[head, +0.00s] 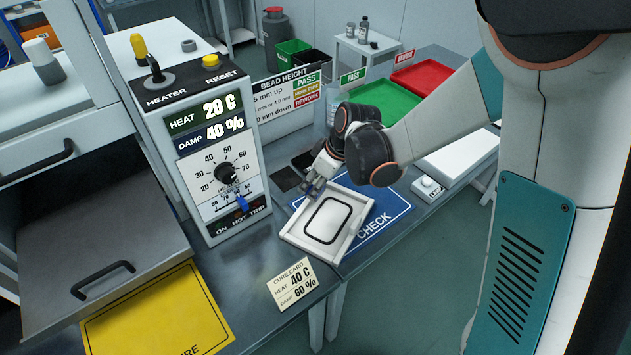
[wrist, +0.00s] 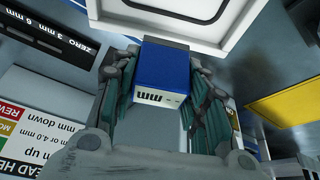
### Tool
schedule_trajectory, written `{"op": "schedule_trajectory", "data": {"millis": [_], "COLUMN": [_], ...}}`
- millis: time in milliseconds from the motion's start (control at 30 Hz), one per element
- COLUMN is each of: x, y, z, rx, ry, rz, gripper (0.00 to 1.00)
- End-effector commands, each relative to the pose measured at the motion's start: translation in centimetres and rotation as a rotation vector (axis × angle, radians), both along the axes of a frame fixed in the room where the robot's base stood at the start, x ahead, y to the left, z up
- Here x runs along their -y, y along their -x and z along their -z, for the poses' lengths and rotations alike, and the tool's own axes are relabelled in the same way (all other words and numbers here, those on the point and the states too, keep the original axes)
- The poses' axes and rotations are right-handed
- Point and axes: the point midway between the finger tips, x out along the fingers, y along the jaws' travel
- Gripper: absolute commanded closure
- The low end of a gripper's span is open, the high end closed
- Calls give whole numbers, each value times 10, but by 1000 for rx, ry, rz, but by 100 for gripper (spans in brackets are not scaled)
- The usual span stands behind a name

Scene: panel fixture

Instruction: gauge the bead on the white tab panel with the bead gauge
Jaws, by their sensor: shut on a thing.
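The white tab panel (head: 325,222) lies in a raised-edge white frame on the blue CHECK mat (head: 385,216). A black bead runs around it as a rounded rectangle. The panel's edge and part of the bead show at the top of the wrist view (wrist: 120,14). My gripper (head: 314,184) is over the panel's far left corner. In the wrist view, my gripper (wrist: 162,66) is shut on the bead gauge (wrist: 165,72), a blue block with a white face marked "mm". The gauge's tip is near the panel's edge; I cannot tell whether it touches.
A control box (head: 205,140) reads 20 C and 40 %. A cure card (head: 292,284) shows 40 C and 60 %. Green PASS (head: 385,100) and red REWORK (head: 422,76) trays stand behind. A dark strip marked ZERO 3 mm 6 mm (wrist: 45,34) lies beside the gripper.

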Motion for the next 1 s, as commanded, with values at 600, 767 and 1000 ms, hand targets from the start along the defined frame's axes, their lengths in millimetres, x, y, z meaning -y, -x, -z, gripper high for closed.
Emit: {"op": "schedule_trajectory", "data": {"millis": [600, 767, 1000], "x": [0, 0, 0], "y": [0, 0, 0], "z": [50, 65, 81], "rx": [0, 0, 0], "ry": [0, 0, 0], "rz": [1, 1, 1], "gripper": [88, 88, 88]}}
